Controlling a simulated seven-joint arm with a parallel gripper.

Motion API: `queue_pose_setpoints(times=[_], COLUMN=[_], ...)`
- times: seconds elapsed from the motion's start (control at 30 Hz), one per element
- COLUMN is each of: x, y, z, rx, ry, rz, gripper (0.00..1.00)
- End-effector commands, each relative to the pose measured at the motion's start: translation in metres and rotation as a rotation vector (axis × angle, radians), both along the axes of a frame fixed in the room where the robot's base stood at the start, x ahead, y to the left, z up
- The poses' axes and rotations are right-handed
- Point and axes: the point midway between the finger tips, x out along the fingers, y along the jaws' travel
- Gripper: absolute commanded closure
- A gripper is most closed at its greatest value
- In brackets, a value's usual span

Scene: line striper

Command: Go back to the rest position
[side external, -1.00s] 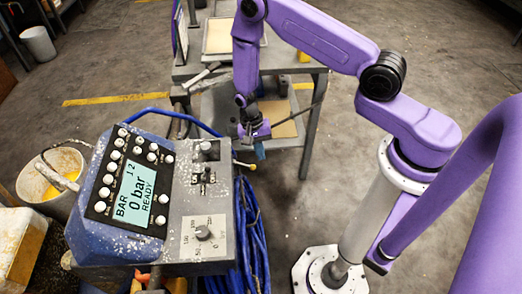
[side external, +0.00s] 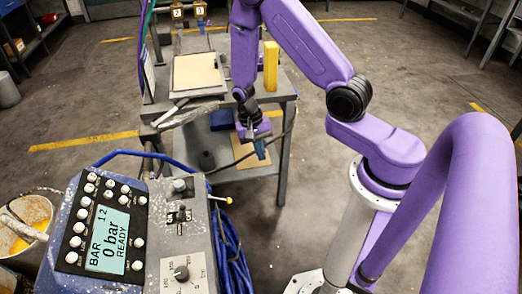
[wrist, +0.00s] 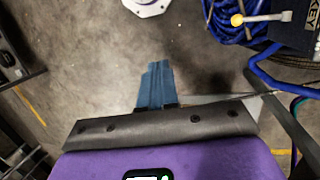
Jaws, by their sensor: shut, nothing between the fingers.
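My gripper (side external: 262,152) hangs from the purple arm in the side external view, pointing down in front of the grey work table. Its blue fingers are together with nothing between them. In the wrist view the gripper (wrist: 155,72) shows as two blue fingers side by side, above bare concrete floor. The line striper's control box (side external: 110,225) stands at the lower left, left of and nearer than the gripper. Its screen (side external: 107,240) reads "0 bar" and "READY". The gripper is apart from the box.
The grey table (side external: 285,96) carries a tray (side external: 198,75) and a yellow block (side external: 271,66). A blue hose (side external: 232,250) hangs beside the control box. It also shows at the top right of the wrist view (wrist: 235,22). A bucket (side external: 28,215) stands far left. Floor at right is open.

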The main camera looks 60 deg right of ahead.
Motion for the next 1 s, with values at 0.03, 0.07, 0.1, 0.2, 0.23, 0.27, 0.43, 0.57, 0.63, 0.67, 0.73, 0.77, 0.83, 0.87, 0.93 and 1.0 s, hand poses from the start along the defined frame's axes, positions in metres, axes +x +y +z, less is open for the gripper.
queue_pose_setpoints(times=[0.03,0.07,0.1,0.2,0.23,0.27,0.43,0.57,0.63,0.67,0.73,0.77,0.83,0.87,0.93,1.0], x=[-0.001,-0.001,-0.001,-0.002,-0.002,-0.002,-0.001,0.001,0.003,0.003,0.003,0.003,0.0,-0.002,-0.007,-0.014], y=[-0.002,-0.002,-0.003,-0.003,-0.003,-0.003,-0.002,0.003,0.009,0.012,0.022,0.026,0.035,0.04,0.049,0.058], z=[0.002,0.003,0.003,0.003,0.003,0.003,0.004,0.012,0.022,0.027,0.041,0.048,0.062,0.068,0.082,0.096], rx=[0.0,0.0,0.0,0.0,0.0,0.0,0.0,0.006,0.013,0.016,0.028,0.033,0.045,0.051,0.063,0.075], ry=[-0.001,-0.001,0.0,0.0,0.001,0.001,-0.001,-0.011,-0.024,-0.029,-0.046,-0.053,-0.066,-0.073,-0.086,-0.099], rz=[-0.001,-0.001,-0.001,-0.001,-0.001,-0.001,0.003,0.058,0.124,0.159,0.255,0.299,0.399,0.443,0.544,0.645], gripper=[1.0,1.0,1.0,1.0,1.0,1.0,1.0,1.0,1.0,1.0,1.0,1.0,1.0,1.0,1.0,1.0])
